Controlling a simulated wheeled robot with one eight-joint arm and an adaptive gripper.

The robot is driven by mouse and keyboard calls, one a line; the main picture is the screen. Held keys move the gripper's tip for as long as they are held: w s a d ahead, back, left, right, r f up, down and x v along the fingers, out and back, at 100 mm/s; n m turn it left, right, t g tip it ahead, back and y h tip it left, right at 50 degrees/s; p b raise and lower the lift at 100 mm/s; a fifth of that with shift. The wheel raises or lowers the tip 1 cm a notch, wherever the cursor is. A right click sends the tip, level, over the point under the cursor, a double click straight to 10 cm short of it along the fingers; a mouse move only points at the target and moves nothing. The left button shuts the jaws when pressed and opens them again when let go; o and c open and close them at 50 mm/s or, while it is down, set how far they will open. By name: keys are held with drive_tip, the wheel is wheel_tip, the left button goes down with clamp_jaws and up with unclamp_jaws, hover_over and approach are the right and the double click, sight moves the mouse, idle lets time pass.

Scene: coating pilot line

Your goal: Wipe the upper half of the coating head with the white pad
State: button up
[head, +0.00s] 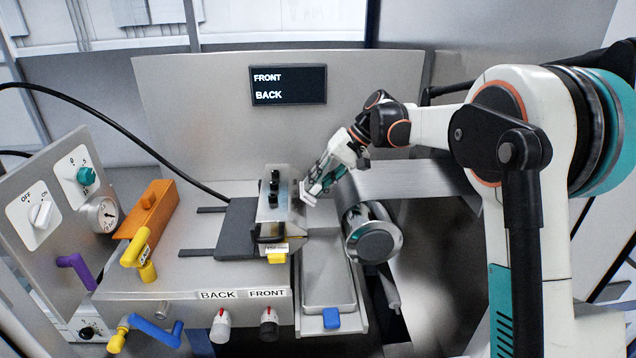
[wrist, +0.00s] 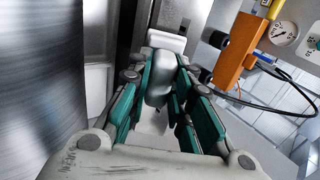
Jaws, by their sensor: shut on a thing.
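The coating head (head: 268,213) is an upright metal block with black knobs on its face, in the middle of the head view. My gripper (head: 322,182) comes in from the upper right and is just right of its upper part. It is shut on the white pad (head: 308,193), which also shows between the teal-lined fingers in the wrist view (wrist: 166,42). The pad's white front end points toward a metal face. I cannot tell whether the pad touches the head.
A shiny roller (head: 373,236) is below my gripper, to the right of the head. A metal tray (head: 328,270) with a blue block (head: 331,318) lies in front. An orange block (head: 148,208), a black cable and a control panel (head: 55,215) are at left.

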drive_tip(key=shift+b+x, duration=0.5)
drive_tip(key=shift+x, duration=0.5)
drive_tip(key=shift+w+d+r, duration=0.1)
drive_tip(key=shift+w, duration=1.9)
drive_tip(key=shift+s+f+b, duration=0.15)
drive_tip(key=shift+s+b, duration=0.1)
drive_tip(key=shift+s, duration=0.8)
drive_tip(key=shift+s+f+b, duration=0.1)
drive_tip(key=shift+s+b, duration=0.15)
drive_tip(key=shift+s, duration=0.75)
drive_tip(key=shift+r+p, duration=0.3)
drive_tip(key=shift+r, duration=0.2)
drive_tip(key=shift+p+v, duration=0.9)
drive_tip(key=shift+v, duration=1.6)
